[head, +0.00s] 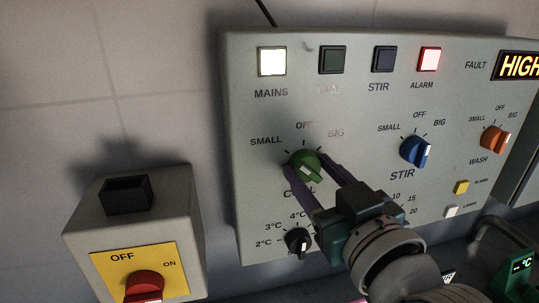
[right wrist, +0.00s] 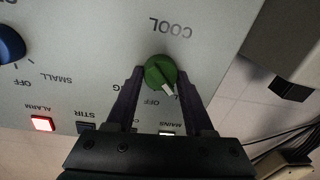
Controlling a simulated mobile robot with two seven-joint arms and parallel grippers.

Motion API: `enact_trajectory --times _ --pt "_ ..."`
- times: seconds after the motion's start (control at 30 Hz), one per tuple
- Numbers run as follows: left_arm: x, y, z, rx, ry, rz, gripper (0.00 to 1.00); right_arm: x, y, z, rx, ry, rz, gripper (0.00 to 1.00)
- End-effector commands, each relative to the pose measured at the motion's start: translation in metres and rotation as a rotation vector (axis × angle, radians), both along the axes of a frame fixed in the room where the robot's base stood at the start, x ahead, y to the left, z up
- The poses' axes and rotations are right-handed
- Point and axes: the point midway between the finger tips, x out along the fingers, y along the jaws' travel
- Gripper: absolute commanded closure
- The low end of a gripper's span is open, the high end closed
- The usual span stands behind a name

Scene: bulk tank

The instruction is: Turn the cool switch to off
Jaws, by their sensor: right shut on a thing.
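The cool switch is a green round knob (head: 305,166) with a white mark, low on the left of the grey control panel (head: 350,120). OFF stands above it, SMALL to its left and BIG to its right. My right gripper (head: 306,172) has one finger on each side of the knob and is shut on it. The knob (right wrist: 160,73) also shows between the fingertips in the right wrist view, which is upside down. There its white mark points down to the right, just right of OFF, towards a label partly hidden by a finger. My left gripper is not in view.
The blue stir knob (head: 416,151) and orange wash knob (head: 494,139) are to the right. A small black dial (head: 298,241) lies below. The mains lamp (head: 272,61) glows white and the alarm lamp (head: 429,59) red. A box with a red switch (head: 145,286) is lower left.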

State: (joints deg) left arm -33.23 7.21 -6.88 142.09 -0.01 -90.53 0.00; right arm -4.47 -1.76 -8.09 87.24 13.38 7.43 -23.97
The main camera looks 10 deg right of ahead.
Motion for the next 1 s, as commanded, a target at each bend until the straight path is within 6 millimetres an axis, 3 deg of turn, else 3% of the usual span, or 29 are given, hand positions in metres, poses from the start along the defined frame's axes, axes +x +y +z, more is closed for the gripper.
enact_trajectory --times 1.0 --pt "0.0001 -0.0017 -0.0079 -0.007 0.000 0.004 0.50 0.0002 -0.0007 -0.0021 0.743 0.025 0.001 1.00"
